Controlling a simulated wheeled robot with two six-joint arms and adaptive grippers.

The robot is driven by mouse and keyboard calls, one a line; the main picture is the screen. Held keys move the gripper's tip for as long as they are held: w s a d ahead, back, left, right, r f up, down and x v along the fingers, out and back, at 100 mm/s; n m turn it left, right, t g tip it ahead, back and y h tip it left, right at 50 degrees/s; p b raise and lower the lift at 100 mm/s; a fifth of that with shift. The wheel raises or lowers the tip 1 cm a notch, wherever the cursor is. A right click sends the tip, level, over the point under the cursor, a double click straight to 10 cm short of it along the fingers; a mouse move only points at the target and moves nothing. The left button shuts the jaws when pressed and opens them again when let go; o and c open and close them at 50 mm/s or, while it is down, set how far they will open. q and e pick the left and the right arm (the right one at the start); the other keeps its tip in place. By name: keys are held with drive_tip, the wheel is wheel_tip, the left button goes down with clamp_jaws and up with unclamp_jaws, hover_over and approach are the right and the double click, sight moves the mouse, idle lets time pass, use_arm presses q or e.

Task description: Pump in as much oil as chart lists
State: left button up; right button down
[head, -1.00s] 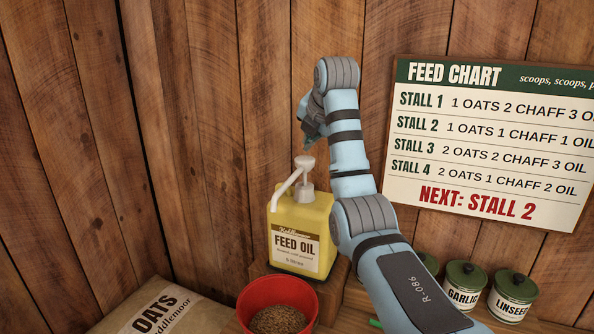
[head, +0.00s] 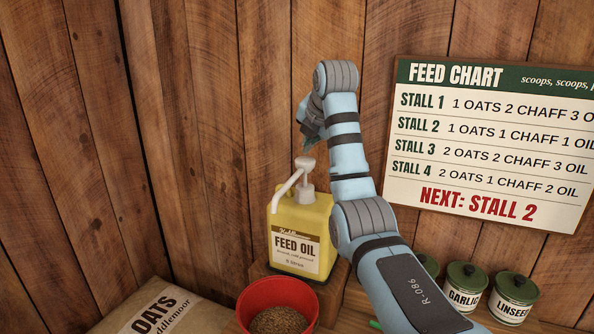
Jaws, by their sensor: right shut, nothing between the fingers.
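A yellow feed oil container (head: 296,240) with a white pump (head: 304,180) stands upright by the wooden wall. The pump head is up, and its spout slants down to the left. The red bucket (head: 250,300) below and in front of it holds brown feed. The feed chart (head: 490,145) on the wall reads Stall 2: 1 oats, 1 chaff, 1 oil, and "NEXT: STALL 2" in red. My right gripper (head: 308,142) is shut and empty, just above the pump head; whether it touches is hard to tell. My left gripper is out of view.
An oats sack (head: 150,310) lies at the lower left. Green-lidded canisters of garlic (head: 462,296) and linseed (head: 513,304) stand at the lower right beyond my right arm. The plank wall is close behind the oil.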

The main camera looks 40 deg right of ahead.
sight(307, 157)
drive_tip(key=shift+f, duration=0.35)
drive_tip(key=shift+f+b, duration=0.7)
drive_tip(key=shift+f, duration=0.6)
idle(1.0)
wheel_tip(307, 157, up, 4)
drive_tip(key=p, duration=0.4)
drive_tip(key=shift+f+p, duration=0.15)
drive_tip(key=shift+p, duration=0.25)
drive_tip(key=shift+f, duration=0.1)
